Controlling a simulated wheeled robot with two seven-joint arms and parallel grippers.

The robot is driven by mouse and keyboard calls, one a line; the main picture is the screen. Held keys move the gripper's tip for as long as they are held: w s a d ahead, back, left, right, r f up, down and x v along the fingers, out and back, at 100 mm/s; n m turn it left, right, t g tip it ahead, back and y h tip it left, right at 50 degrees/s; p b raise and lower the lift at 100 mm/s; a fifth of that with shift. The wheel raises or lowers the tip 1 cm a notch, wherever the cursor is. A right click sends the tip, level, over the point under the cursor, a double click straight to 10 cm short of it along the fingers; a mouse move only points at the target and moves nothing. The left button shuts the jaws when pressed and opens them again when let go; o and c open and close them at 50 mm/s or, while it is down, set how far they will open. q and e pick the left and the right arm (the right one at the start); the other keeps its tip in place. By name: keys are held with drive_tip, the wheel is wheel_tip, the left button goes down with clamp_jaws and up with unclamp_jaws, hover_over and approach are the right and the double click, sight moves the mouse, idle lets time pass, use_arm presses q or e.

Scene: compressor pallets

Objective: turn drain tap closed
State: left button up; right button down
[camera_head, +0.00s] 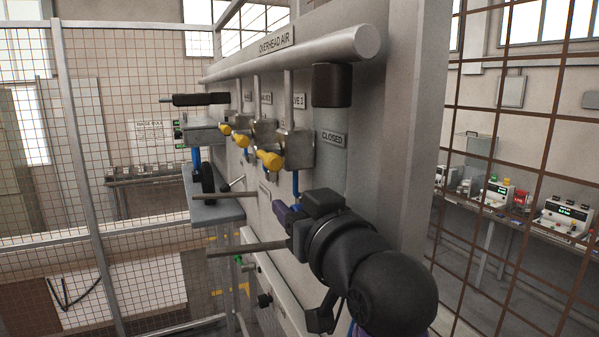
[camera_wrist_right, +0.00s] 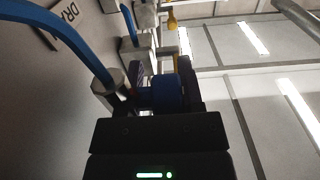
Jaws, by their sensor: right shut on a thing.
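My right gripper (camera_head: 287,222) reaches in from the lower right in the head view, close to the grey panel and below the yellow-handled valves. In the right wrist view its dark jaws (camera_wrist_right: 158,92) are shut around a dark blue part, apparently the drain tap, beside a metal fitting (camera_wrist_right: 112,88). The jaws and wrist hide much of this part, so its angle cannot be told. A label (camera_wrist_right: 62,25) starting "DRA" is on the panel near it. My left gripper is not in view.
Several yellow valve handles (camera_head: 269,159) stick out above my right gripper, under an overhead air pipe (camera_head: 290,56). A blue hose (camera_wrist_right: 82,38) runs to the fitting. A shelf (camera_head: 217,212) juts out at left. Mesh fencing (camera_head: 500,130) stands at right.

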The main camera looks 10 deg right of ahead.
drive_tip(key=shift+c, duration=1.2)
unclamp_jaws()
drive_tip(key=b+v, duration=0.8)
drive_tip(key=v, duration=0.2)
drive_tip(key=shift+w, duration=0.1)
